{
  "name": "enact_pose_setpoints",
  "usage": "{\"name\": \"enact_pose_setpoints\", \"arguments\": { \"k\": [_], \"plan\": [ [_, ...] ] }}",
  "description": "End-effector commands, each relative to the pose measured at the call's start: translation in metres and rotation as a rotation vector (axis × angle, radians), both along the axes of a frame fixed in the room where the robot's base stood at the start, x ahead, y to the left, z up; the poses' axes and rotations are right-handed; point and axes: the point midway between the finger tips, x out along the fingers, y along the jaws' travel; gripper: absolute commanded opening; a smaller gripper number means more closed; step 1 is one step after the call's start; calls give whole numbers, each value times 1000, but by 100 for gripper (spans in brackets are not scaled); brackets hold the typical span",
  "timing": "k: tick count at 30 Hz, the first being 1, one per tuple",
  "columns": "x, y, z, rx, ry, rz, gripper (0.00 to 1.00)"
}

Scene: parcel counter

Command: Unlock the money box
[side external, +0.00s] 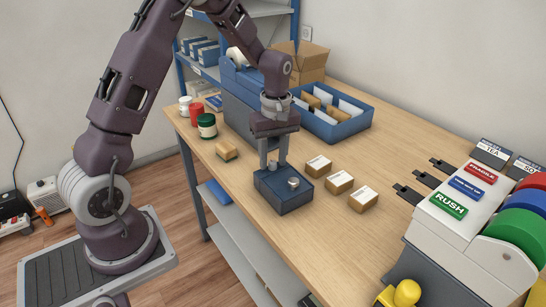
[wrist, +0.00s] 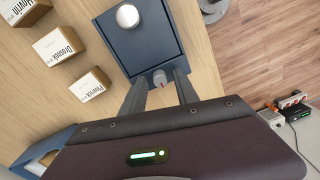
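The money box (side external: 284,199) is a dark blue box on the wooden counter. Its top carries a shiny silver knob (side external: 293,183) and a small grey key-like knob (wrist: 160,79). In the wrist view the box's lid (wrist: 145,42) fills the upper middle, with the silver knob (wrist: 127,16) near its far end. My gripper (side external: 273,165) is pointing down over the box's rear edge. Its fingers (wrist: 160,82) are apart, one on each side of the small grey knob, with a narrow gap visible on each side. Actual contact is hard to tell.
Several small labelled cartons (side external: 339,182) stand right of the box. Jars (side external: 207,126) and a wooden-handled stamp or block (side external: 226,150) stand to its left. A blue tray (side external: 345,126) holds envelopes behind. A label dispenser (side external: 470,215) stands at the right. The counter's front edge is close to the box.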

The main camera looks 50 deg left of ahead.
Motion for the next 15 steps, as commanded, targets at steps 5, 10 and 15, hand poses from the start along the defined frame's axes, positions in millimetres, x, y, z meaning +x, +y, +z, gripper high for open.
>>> {"name": "enact_pose_setpoints", "arguments": {
  "k": [5, 10, 15],
  "plan": [
    [0, 0, 0, 0, 0, -1, 0],
    [0, 0, 0, 0, 0, -2, 0],
    [0, 0, 1, 0, 0, -27, 0]
  ]
}}
